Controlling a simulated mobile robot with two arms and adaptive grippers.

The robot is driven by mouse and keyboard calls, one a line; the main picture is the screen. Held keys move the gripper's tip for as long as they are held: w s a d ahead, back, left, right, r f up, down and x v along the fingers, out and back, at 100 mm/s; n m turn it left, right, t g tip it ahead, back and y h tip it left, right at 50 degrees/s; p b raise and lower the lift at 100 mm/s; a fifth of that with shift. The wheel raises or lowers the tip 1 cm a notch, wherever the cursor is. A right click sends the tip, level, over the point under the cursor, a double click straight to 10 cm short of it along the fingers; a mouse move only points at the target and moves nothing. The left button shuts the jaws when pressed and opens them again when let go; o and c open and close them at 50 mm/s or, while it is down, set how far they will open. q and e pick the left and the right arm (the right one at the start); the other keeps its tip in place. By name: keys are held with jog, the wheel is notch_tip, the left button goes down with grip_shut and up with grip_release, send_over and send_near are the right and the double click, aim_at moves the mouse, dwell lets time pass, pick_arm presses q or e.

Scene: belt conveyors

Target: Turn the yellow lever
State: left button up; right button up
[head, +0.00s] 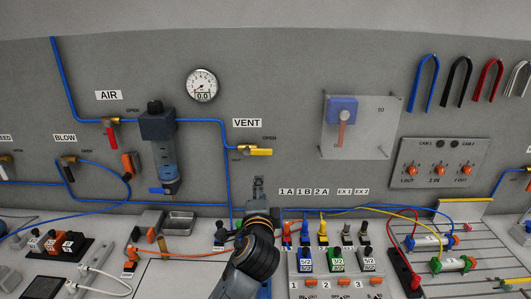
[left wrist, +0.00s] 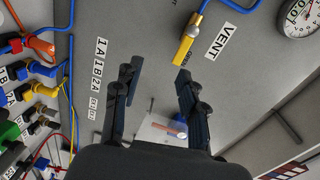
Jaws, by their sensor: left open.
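The yellow lever (head: 258,152) sits on the brass valve under the VENT label (head: 247,122) on the grey back panel. It lies horizontally, pointing right, below a small OPEN mark. In the left wrist view the yellow lever (left wrist: 185,52) is beyond the tip of the right-hand finger, apart from it. My left gripper (head: 259,183) is below the lever in the head view, pointing up. In the left wrist view my left gripper (left wrist: 155,82) has its fingers wide apart with nothing between them. My right gripper is in neither view.
A blue pipe (head: 228,180) runs down left of the VENT valve. A red lever (head: 111,133) hangs at AIR, left of a filter unit (head: 162,150). A gauge (head: 202,85) is above. Coloured connectors and hoses (head: 323,230) crowd the bench right of my arm.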

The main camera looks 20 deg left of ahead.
aim_at(265, 153)
pick_arm(q)
jog(key=shift+m+t, duration=0.5)
jog(key=shift+m, duration=0.1)
jog(key=r+p+x, duration=0.1)
jog(key=x, duration=0.4)
jog(key=r+p+x, duration=0.1)
jog(key=x, duration=0.4)
jog(key=r+p+x, duration=0.1)
jog(key=x, duration=0.4)
jog(key=shift+w+d+r, duration=0.2)
jog(key=shift+d+r, duration=0.05)
jog(key=shift+d, duration=0.1)
grip_shut()
